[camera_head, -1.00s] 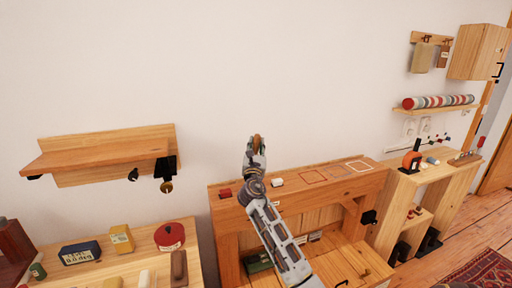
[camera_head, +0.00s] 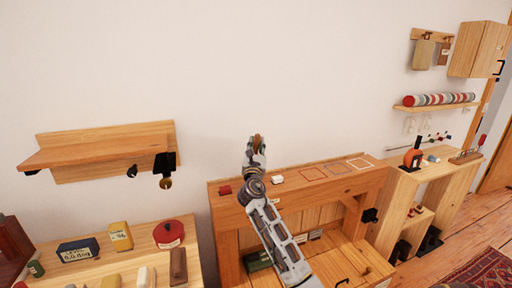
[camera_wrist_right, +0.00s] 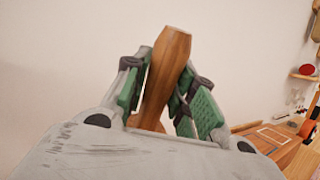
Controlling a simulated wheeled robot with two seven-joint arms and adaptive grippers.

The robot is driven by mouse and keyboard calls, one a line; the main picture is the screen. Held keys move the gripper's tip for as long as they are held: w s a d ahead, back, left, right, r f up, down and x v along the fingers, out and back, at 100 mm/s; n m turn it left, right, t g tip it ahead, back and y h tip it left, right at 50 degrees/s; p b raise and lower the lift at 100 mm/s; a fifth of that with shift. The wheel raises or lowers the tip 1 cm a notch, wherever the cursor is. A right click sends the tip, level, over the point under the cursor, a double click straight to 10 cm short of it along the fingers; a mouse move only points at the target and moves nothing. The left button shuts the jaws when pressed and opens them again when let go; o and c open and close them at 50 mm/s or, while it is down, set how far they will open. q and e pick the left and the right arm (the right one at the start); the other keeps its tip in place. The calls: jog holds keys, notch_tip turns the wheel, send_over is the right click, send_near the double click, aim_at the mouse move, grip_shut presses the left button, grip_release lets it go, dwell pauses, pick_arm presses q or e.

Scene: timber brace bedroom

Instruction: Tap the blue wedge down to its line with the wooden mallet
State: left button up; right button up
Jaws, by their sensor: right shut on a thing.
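My right gripper (camera_head: 256,146) is raised above the back edge of the timber bench (camera_head: 228,218), in front of the white wall. In the right wrist view its green-padded fingers (camera_wrist_right: 165,88) are shut on a tapered brown wooden piece (camera_wrist_right: 168,62), which looks like the wooden mallet's handle. The mallet's head cannot be made out. A red block (camera_head: 225,190) and a white block (camera_head: 277,180) sit on the bench top, left and right of my right arm. I cannot make out the blue wedge or its line; my arm covers part of the bench top between these blocks. My left gripper is not in view.
Red, grey-blue and white outlined squares (camera_head: 313,174) mark the clear right part of the bench top. A low table (camera_head: 205,277) with boxes and a red round item (camera_head: 168,234) stands left. A wall shelf (camera_head: 100,150) hangs above it. Another wooden unit (camera_head: 455,178) stands right.

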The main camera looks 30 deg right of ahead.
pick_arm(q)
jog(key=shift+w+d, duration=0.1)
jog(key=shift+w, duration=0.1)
pick_arm(e)
jog(key=shift+r, duration=0.1)
jog(key=shift+d+f+b, duration=0.2)
jog(key=shift+f+b, duration=0.9)
jog(key=shift+f, duration=0.45)
jog(key=shift+a+f+b, duration=0.1)
jog(key=shift+f+b, duration=0.35)
jog(key=shift+f, duration=0.2)
jog(key=shift+a+r, duration=0.2)
jog(key=shift+r, duration=0.1)
jog(key=shift+d+r+p, duration=0.15)
jog(key=shift+r+p, duration=0.5)
jog(key=shift+p, duration=0.3)
pick_arm(q)
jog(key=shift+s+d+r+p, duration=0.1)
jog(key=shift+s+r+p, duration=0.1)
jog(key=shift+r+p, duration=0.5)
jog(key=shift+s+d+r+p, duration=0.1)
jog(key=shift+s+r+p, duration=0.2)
jog(key=shift+p, duration=0.65)
pick_arm(e)
jog(key=shift+r, duration=1.55)
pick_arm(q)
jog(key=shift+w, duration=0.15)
